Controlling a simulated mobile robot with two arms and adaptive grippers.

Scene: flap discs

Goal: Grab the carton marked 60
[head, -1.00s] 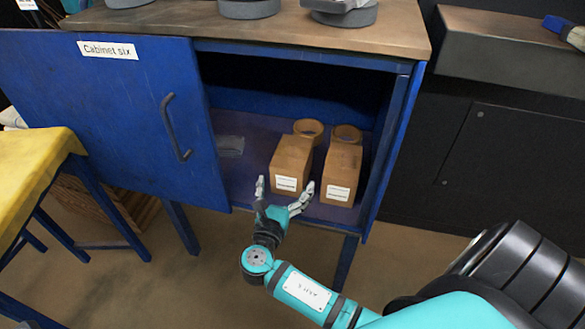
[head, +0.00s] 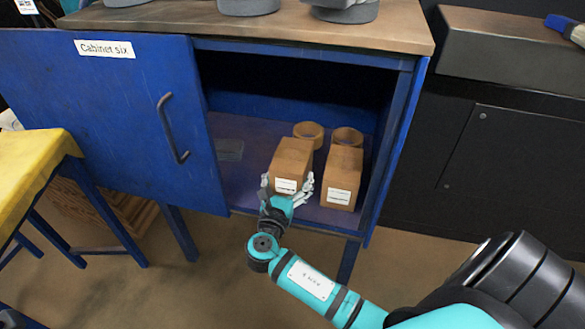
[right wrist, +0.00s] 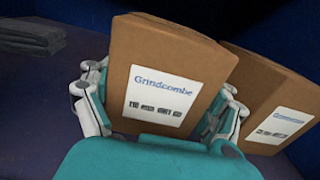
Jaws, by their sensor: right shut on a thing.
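Two brown cartons with white labels stand side by side in the open blue cabinet (head: 218,193). My right gripper (head: 288,186) is shut on the left carton (head: 293,158), one finger on each side of its front end. In the right wrist view the left carton (right wrist: 172,62) fills the middle between the fingers; its label reads "Grindcombe" above a line of small print too blurred to read. The right carton (head: 342,172) stands just beside it and also shows in the right wrist view (right wrist: 258,85). No 60 can be made out on either. My left gripper is not in view.
Two tan rolls, one at the left (head: 309,133) and one at the right (head: 347,137), lie behind the cartons. The cabinet door (head: 120,125) marked "Cabinet six" covers the left. A flat grey item (head: 230,150) lies left of the cartons. A yellow-topped table (head: 32,165) stands far left.

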